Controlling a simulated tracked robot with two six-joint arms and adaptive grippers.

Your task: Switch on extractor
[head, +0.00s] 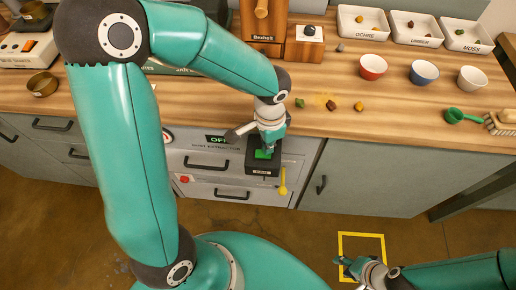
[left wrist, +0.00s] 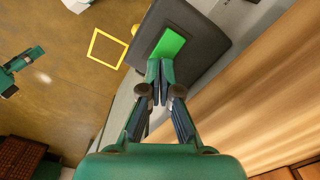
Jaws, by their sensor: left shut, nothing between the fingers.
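The dust extractor sign (head: 217,139) on the cabinet front shows "OFF". To its right, a black switch box (head: 262,169) carries a green paddle (head: 263,154); the box (left wrist: 212,42) and bright green paddle (left wrist: 175,40) also show in the left wrist view. My left gripper (head: 267,147) is shut and empty, pointing down at the paddle. In the left wrist view its fingertips (left wrist: 160,68) overlap the paddle's near end; I cannot tell whether they touch it. My right gripper (head: 346,265) is low over the floor at the lower right, away from the box; its opening is unclear.
The wooden worktop (head: 225,105) lies behind the switch box. It holds red (head: 373,67), blue (head: 424,72) and white (head: 472,79) bowls and several pigment lumps. A yellow tag (head: 283,181) hangs beside the box. A yellow square (head: 362,236) marks open floor.

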